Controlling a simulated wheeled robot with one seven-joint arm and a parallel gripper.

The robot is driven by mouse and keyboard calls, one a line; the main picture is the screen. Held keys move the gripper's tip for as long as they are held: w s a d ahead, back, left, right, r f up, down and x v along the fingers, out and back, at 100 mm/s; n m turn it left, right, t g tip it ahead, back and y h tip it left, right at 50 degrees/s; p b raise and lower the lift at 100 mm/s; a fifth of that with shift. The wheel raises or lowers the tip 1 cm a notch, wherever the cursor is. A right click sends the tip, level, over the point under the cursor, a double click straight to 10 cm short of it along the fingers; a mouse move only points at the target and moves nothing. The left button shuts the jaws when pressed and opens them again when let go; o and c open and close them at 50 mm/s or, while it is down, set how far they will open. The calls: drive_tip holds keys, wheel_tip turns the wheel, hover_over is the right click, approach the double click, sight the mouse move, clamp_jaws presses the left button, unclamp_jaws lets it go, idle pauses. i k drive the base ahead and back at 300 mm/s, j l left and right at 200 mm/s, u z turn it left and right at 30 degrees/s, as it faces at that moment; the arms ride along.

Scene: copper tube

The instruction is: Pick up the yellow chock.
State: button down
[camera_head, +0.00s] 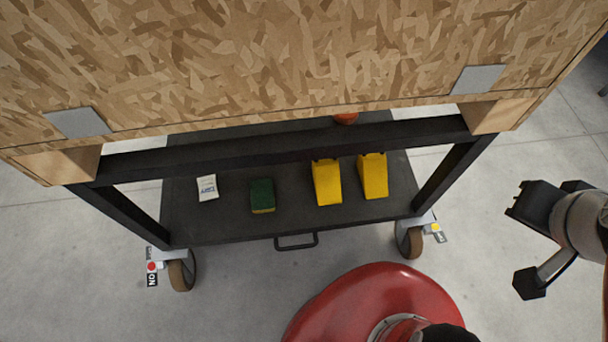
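Two yellow chocks lie side by side on the dark lower shelf (225,230) of a wheeled cart. The left yellow chock (327,184) is near the shelf's middle right, and the right yellow chock (373,177) is just beside it, a small gap apart. Their far ends reach close to a dark crossbar in the view. My gripper (520,246) shows at the right edge, away from the cart and over the floor. Two dark finger parts stand well apart with nothing between them.
A green and yellow sponge (262,196) and a small white packet (207,187) lie left of the chocks. An orange-red object (346,118) is partly hidden behind the crossbar (290,144). The wooden top (290,60) overhangs the shelf. Cart legs, casters and a handle (296,242) bound the shelf.

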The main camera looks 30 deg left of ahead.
sight(326, 172)
drive_tip(key=j+u, duration=0.15)
drive_tip(key=u, duration=1.25)
